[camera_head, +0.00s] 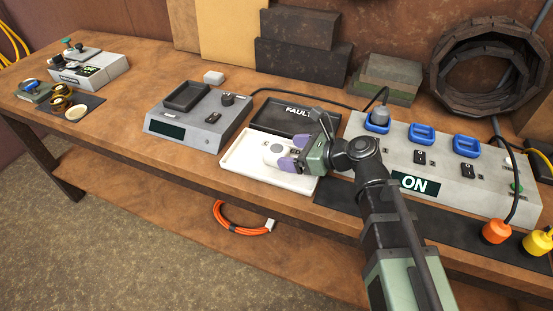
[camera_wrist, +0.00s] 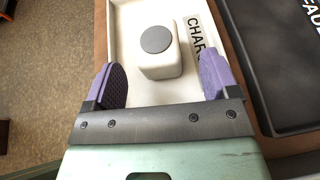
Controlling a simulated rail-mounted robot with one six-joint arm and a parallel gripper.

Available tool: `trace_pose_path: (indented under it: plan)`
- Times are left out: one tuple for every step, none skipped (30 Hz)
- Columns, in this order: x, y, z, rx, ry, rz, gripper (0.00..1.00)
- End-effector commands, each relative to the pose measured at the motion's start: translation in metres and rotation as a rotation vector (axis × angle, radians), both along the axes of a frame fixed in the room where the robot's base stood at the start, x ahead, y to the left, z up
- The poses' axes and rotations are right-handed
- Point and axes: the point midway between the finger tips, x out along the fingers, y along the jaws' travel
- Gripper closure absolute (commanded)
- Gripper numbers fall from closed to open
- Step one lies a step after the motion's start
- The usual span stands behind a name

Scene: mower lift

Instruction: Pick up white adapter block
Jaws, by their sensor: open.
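A white block with a grey round top (camera_wrist: 160,66) stands in a white tray (camera_wrist: 121,23) in the wrist view, beside a label reading "CHARG", partly cut off. In the head view the same block (camera_head: 274,152) shows pale against the white tray (camera_head: 235,166). My gripper (camera_head: 293,152) is open over the tray, its purple finger pads apart. In the wrist view the gripper (camera_wrist: 162,78) has one pad on each side of the block, with gaps between; I cannot tell the height.
A black tray marked "FAULT" (camera_head: 270,118) adjoins the white tray. A grey device with a dark screen (camera_head: 190,125) stands left, and a grey socket box showing "ON" (camera_head: 455,184) stands right. A black cable runs behind the trays. The bench's front edge is close.

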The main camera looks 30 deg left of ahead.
Motion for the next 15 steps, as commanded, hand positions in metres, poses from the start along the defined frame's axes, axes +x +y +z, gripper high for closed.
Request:
trace_pose_path:
  plan:
    - [0.000, 0.000, 0.000, 0.000, 0.000, 0.000, 0.19]
    - [0.000, 0.001, 0.000, 0.000, 0.000, 0.000, 0.19]
    - [-0.001, 0.004, -0.002, 0.000, -0.001, 0.001, 0.19]
    - [-0.001, 0.008, -0.004, 0.000, 0.000, 0.002, 0.19]
    - [-0.002, 0.012, -0.007, 0.000, 0.000, 0.002, 0.19]
    - [-0.003, 0.019, -0.010, 0.000, 0.000, 0.002, 0.19]
    - [-0.004, 0.025, -0.013, 0.000, 0.000, 0.003, 0.19]
    - [-0.005, 0.031, -0.015, 0.000, 0.000, 0.003, 0.19]
    - [-0.005, 0.038, -0.018, 0.000, 0.000, 0.002, 0.19]
    - [-0.006, 0.042, -0.020, 0.000, 0.000, 0.002, 0.19]
    - [-0.006, 0.045, -0.020, 0.000, -0.001, 0.001, 0.19]
    - [-0.007, 0.047, -0.020, 0.000, -0.001, 0.001, 0.19]
    - [-0.007, 0.048, -0.020, 0.000, 0.000, 0.000, 0.19]
    - [-0.007, 0.048, -0.019, 0.000, 0.000, 0.000, 0.19]
    - [-0.007, 0.047, -0.019, 0.000, 0.000, 0.000, 0.19]
